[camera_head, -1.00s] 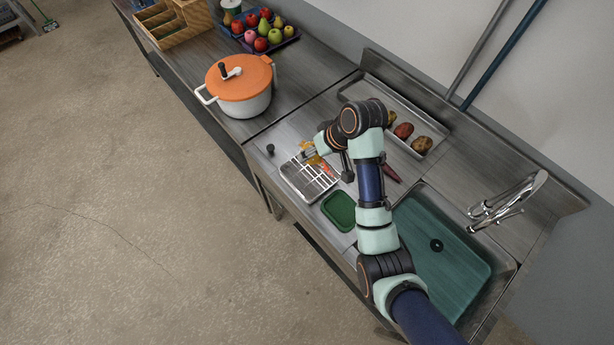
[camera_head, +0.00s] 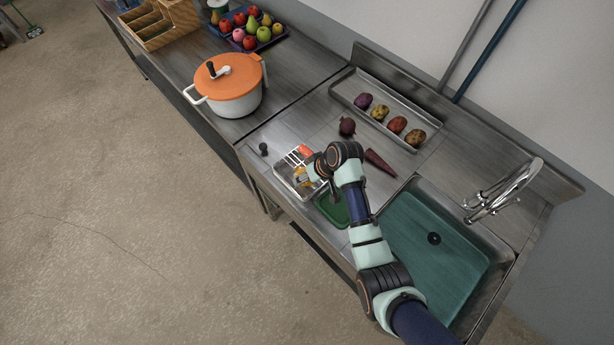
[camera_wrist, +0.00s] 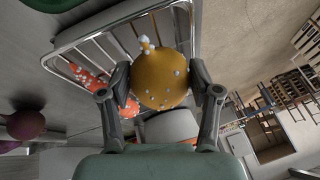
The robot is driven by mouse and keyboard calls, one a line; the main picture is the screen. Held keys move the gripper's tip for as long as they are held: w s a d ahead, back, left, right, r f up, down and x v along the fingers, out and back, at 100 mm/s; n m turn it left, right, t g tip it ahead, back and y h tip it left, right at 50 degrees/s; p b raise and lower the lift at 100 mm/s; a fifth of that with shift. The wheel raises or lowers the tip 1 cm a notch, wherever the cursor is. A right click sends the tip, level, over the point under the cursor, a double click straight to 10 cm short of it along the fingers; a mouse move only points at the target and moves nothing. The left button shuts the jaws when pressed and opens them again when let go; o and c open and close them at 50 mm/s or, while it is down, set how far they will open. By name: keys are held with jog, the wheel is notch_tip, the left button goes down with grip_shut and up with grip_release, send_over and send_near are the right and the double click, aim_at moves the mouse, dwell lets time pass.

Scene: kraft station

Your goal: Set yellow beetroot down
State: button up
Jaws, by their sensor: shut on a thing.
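My gripper (camera_head: 306,177) is shut on the yellow beetroot (camera_wrist: 160,78), which sits between both fingers in the wrist view, with white droplets on its skin. In the head view the gripper is over the wire rack (camera_head: 281,178), and the arm partly hides the beetroot. The rack also shows behind the beetroot in the wrist view. An orange, droplet-covered item (camera_wrist: 92,78) lies at the rack beside my left finger. I cannot tell whether the beetroot touches the rack.
A green tray (camera_head: 330,210) lies right of the rack, partly under my arm. A round dark beetroot (camera_head: 347,126) and a long one (camera_head: 379,160) lie behind. A metal tray (camera_head: 350,85) holds several potatoes. An orange-lidded pot (camera_head: 228,85) stands left; the sink (camera_head: 425,250) is right.

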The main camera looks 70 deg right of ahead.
jog(key=shift+f, duration=0.1)
jog(key=o, duration=1.2)
jog(key=p+v, duration=0.1)
jog(key=v, duration=1.1)
